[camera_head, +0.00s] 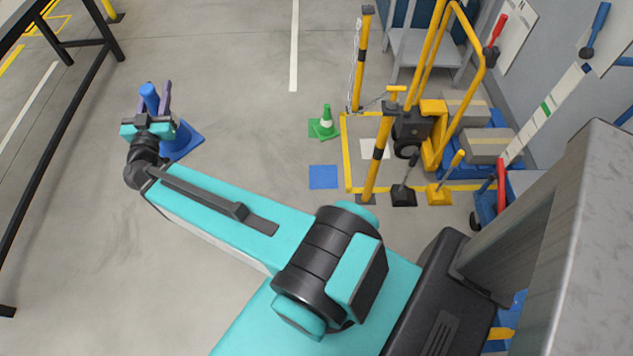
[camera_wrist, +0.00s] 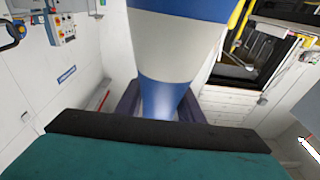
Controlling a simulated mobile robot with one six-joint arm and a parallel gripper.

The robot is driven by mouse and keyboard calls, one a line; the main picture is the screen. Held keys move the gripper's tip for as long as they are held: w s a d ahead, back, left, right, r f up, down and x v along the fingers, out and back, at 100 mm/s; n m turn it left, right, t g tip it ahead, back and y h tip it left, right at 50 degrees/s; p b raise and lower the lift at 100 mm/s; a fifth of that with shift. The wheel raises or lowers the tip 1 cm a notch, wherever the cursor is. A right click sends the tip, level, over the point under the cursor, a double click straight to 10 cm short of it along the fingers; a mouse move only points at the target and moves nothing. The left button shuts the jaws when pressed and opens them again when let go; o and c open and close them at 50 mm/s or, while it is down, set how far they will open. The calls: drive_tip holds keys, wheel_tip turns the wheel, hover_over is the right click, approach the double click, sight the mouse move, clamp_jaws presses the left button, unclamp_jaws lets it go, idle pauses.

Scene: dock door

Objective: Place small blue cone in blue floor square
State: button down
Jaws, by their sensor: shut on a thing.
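The small blue cone (camera_head: 184,140) is at the left in the head view, with its square blue base showing beyond my gripper. My gripper (camera_head: 155,98) is shut on the cone near its top. In the wrist view the cone (camera_wrist: 178,50), blue with a white band, stands between the dark fingers of my gripper (camera_wrist: 160,106). I cannot tell whether its base touches the floor. The blue floor square (camera_head: 323,177) lies flat and empty near the middle of the head view, to the right of the cone.
A green cone (camera_head: 326,123) stands on a green square beyond the blue one. A yellow-framed bay (camera_head: 347,160) with posts, a white square (camera_head: 375,149) and tools lies to the right. A black-legged table (camera_head: 75,95) stands at the left. Open floor lies between cone and blue square.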

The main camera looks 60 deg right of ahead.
drive_tip(key=s+d+f+n+t+y+b, duration=0.15)
drive_tip(key=s+d+f+b, duration=0.25)
drive_tip(key=d+f+b, duration=0.85)
drive_tip(key=s+d+f+n+t+y+b, duration=0.1)
drive_tip(key=s+d+f+t+y+b, duration=0.15)
drive_tip(key=d+f+b, duration=0.95)
drive_tip(key=s+d+f+b, duration=0.3)
drive_tip(key=s+d+f, duration=0.2)
drive_tip(key=f, duration=1)
drive_tip(key=s+d+f+n+y+b, duration=0.1)
drive_tip(key=s+d+f+b, duration=0.3)
drive_tip(key=s+f, duration=0.4)
drive_tip(key=s+d+f+b, duration=0.4)
drive_tip(key=s+d+f, duration=0.2)
drive_tip(key=f, duration=1.6)
drive_tip(key=shift+s+f+n+t, duration=0.2)
drive_tip(key=shift+s+n+t, duration=0.1)
drive_tip(key=shift+n+t, duration=0.1)
drive_tip(key=shift+d, duration=0.15)
drive_tip(key=w+d+f+b, duration=0.1)
drive_tip(key=w+d+b, duration=0.3)
drive_tip(key=w+d, duration=0.3)
drive_tip(key=d, duration=0.5)
drive_tip(key=shift+d+f, duration=0.2)
drive_tip(key=shift+d, duration=0.3)
